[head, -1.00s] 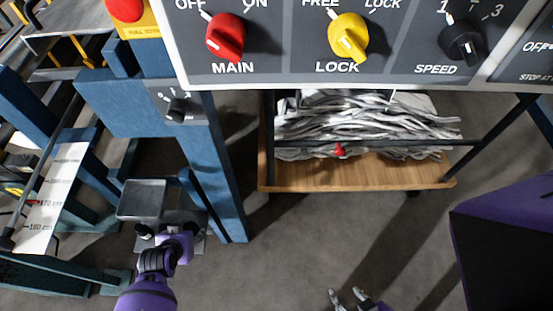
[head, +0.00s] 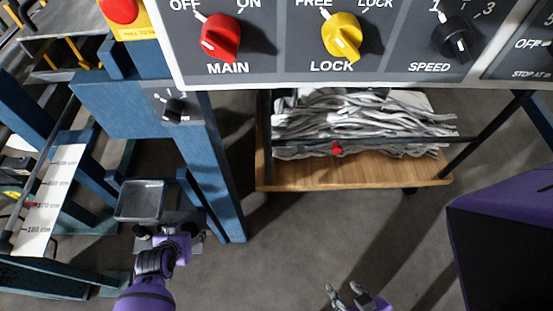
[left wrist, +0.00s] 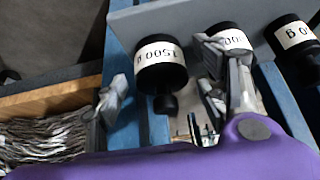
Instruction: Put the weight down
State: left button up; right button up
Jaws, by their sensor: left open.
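A black weight labelled 1500 g (left wrist: 160,52) shows in the left wrist view, on a blue and grey frame with its narrow knob toward the bottom of the picture. My left gripper (left wrist: 163,85) is open, with fingers on both sides of this weight; whether they touch it I cannot tell. A second weight (left wrist: 233,35) is partly hidden behind the right-hand fingers. A third weight (left wrist: 294,38) is at the right edge. In the head view my left gripper (head: 172,243) is low at the left, below a grey tray (head: 140,200). My right gripper (head: 344,291) is open and empty near the bottom edge.
A control panel (head: 290,68) with red, yellow and black knobs spans the top. Below it a wooden cart shelf (head: 350,175) holds grey strips (head: 365,122). A blue post (head: 215,170) stands beside the tray. The grey floor (head: 275,250) in the middle is clear.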

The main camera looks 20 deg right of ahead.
pick_arm(q)
jog(key=p+v, duration=0.2)
jog(key=v, duration=0.9)
pick_arm(e)
jog(key=shift+w+a+r, duration=0.1)
jog(key=shift+w+r, duration=1)
jog(key=shift+w, duration=0.05)
pick_arm(q)
jog(key=shift+s+r, duration=0.1)
jog(key=s+a+n+t+y, duration=0.1)
jog(key=s+a+n+y, duration=0.1)
jog(key=s, duration=2.2)
jog(key=shift+a+r+n, duration=0.45)
jog(key=shift+a+n, duration=0.25)
jog(key=shift+a, duration=0.15)
pick_arm(e)
jog(key=shift+w+a+r+t, duration=0.1)
jog(key=shift+w+r+t, duration=0.1)
jog(key=shift+w, duration=0.4)
jog(key=shift+w+a+r+t, duration=0.1)
jog(key=shift+w+t, duration=0.1)
jog(key=shift+w, duration=0.35)
jog(key=shift+s, duration=0.1)
